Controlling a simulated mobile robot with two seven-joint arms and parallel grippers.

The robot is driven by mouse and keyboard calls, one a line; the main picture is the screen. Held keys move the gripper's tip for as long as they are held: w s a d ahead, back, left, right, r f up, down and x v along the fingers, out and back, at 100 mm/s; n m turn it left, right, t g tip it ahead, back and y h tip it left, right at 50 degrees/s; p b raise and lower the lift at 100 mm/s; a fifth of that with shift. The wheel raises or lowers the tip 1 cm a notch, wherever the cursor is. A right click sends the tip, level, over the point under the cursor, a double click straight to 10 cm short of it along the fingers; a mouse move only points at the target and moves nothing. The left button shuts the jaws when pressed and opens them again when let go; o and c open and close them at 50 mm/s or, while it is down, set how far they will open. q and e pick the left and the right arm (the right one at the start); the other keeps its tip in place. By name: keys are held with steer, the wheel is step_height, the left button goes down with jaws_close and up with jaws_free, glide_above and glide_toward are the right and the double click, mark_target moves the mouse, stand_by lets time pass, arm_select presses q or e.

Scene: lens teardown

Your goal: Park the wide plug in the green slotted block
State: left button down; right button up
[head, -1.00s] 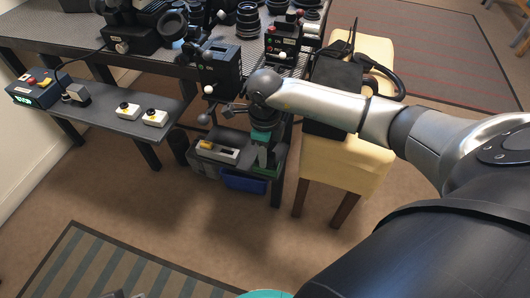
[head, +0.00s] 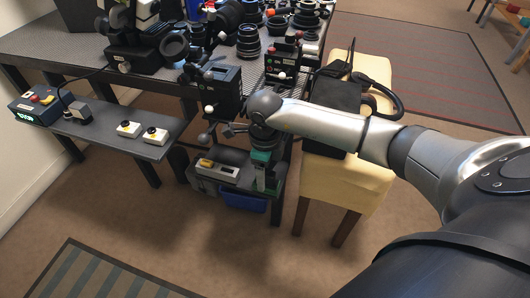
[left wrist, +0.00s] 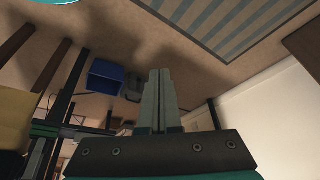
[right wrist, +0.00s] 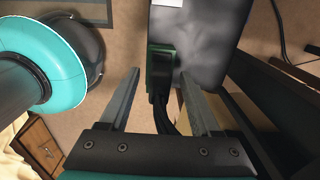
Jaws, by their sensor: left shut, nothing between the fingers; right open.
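The green slotted block (right wrist: 152,70) stands at the edge of a dark shelf in the right wrist view, between my right gripper's fingers in the picture. A black piece with dark strands (right wrist: 167,112) shows at the block; I cannot tell if it is the wide plug. My right gripper (right wrist: 159,73) is open, with nothing visibly clamped. In the head view my right gripper (head: 262,180) points down over the shelf's right end, hiding most of the green block. My left gripper (left wrist: 158,73) is shut and empty, away over the floor, and outside the head view.
A pale block with a yellow piece (head: 210,168) lies on the low shelf left of my right gripper. A blue bin (head: 243,202) is below. Equipment crowds the table (head: 35,42) above.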

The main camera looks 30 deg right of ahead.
steer(key=shift+r, duration=0.45)
arm_select(q)
steer(key=s+f+g+p, duration=0.1)
steer(key=s+f+p, duration=0.1)
steer(key=f, duration=0.3)
steer(key=s+f+g+p, duration=0.1)
steer(key=s+f+p, duration=0.1)
steer(key=f+p, duration=0.2)
steer(key=shift+a+f, duration=0.4)
steer(key=shift+f, duration=0.7)
arm_select(e)
step_height(320, 180, up, 14)
steer(key=shift+r, duration=0.2)
